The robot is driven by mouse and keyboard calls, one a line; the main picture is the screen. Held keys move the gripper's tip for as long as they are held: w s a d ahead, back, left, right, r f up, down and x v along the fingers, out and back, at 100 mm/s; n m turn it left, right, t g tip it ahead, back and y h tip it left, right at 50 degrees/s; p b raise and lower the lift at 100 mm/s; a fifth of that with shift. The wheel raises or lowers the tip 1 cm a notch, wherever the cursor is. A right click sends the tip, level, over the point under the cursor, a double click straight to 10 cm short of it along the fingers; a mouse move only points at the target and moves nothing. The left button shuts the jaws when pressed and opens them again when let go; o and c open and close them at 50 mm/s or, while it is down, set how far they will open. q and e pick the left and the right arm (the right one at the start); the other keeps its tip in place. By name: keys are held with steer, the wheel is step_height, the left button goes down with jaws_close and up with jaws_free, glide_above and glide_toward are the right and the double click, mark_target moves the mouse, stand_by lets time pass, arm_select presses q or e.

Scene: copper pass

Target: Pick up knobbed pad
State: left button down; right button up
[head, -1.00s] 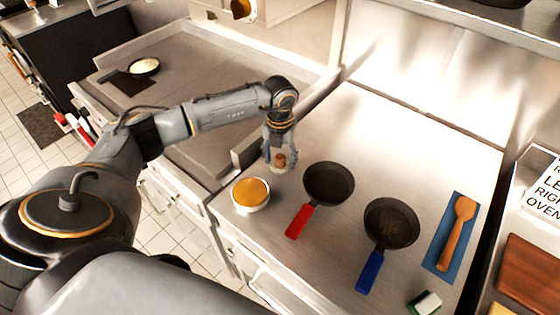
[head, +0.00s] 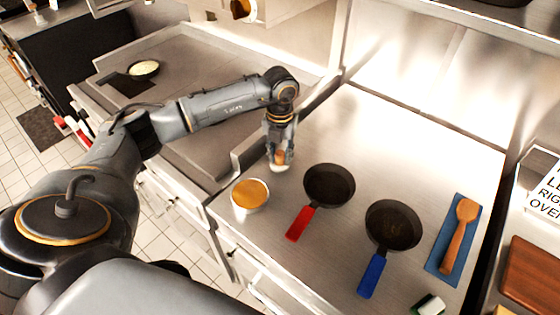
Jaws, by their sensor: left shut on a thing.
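The knobbed pad (head: 279,167) has a brown knob and a pale flat base. It is in the head view, behind and right of the bowl and left of the red-handled pan. My left gripper (head: 280,155) points down and is shut on its knob. The pale base shows just below the fingers. I cannot tell clearly whether the base is clear of the counter. My right gripper is not in view.
A bowl of orange-brown contents (head: 250,194) stands close by. A red-handled pan (head: 328,186), a blue-handled pan (head: 392,226), a wooden spoon (head: 459,236) on a blue mat (head: 440,264) and a green-white sponge (head: 428,305) lie rightward. The steel counter (head: 400,150) behind the pans is clear.

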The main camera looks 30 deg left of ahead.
arm_select(q)
steer(key=s+d+r+b, duration=0.4)
steer(key=s+d+r, duration=0.5)
steer(key=s+r, duration=0.1)
steer(key=shift+s+r, duration=0.4)
steer(key=shift+r, duration=0.05)
